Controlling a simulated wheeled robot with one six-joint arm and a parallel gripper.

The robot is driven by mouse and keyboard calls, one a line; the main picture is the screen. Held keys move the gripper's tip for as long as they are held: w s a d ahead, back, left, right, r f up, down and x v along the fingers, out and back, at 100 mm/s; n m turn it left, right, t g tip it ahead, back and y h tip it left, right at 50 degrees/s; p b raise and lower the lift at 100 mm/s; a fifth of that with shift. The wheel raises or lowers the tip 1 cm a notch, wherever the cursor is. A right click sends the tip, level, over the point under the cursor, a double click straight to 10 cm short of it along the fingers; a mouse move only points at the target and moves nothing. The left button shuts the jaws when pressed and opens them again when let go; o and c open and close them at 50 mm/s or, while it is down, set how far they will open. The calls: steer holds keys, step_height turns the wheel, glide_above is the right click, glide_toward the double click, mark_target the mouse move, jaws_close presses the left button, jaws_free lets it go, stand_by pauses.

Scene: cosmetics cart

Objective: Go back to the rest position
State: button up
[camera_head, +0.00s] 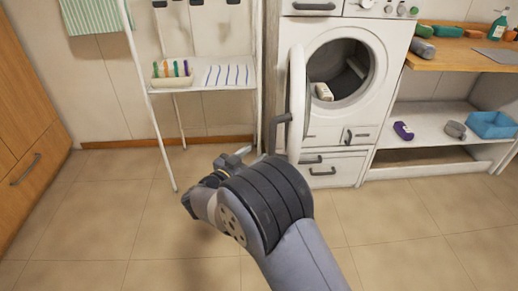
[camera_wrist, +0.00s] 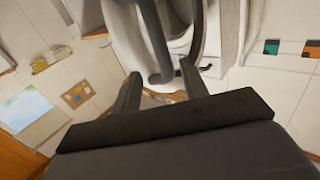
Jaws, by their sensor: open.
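My gripper (camera_wrist: 160,84) is open, with its two dark fingers spread in the wrist view. In the head view my arm reaches forward, and my gripper (camera_head: 234,162) is low in front of the washing machine, left of its door. The white machine (camera_head: 310,143) has its round door (camera_head: 298,95) swung open to the left. A dark door handle (camera_wrist: 157,45) shows beyond and between the fingertips in the wrist view; I cannot tell whether they touch it. No object shows held in the fingers.
A white box-like item (camera_head: 324,91) lies in the drum. A white rack (camera_head: 215,74) with a small tray (camera_head: 172,80) stands left of the machine. A wooden-topped shelf (camera_head: 470,52) holding a blue basket (camera_head: 490,125) is at right. Tiled floor (camera_head: 110,215) at left is clear.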

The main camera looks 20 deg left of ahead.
mark_target(270, 140)
stand_by(0.4)
steer(key=x, duration=1)
steer(key=shift+b, duration=0.3)
steer(key=shift+w+d, duration=0.1)
steer(key=shift+w, duration=0.25)
steer(key=shift+d, duration=0.15)
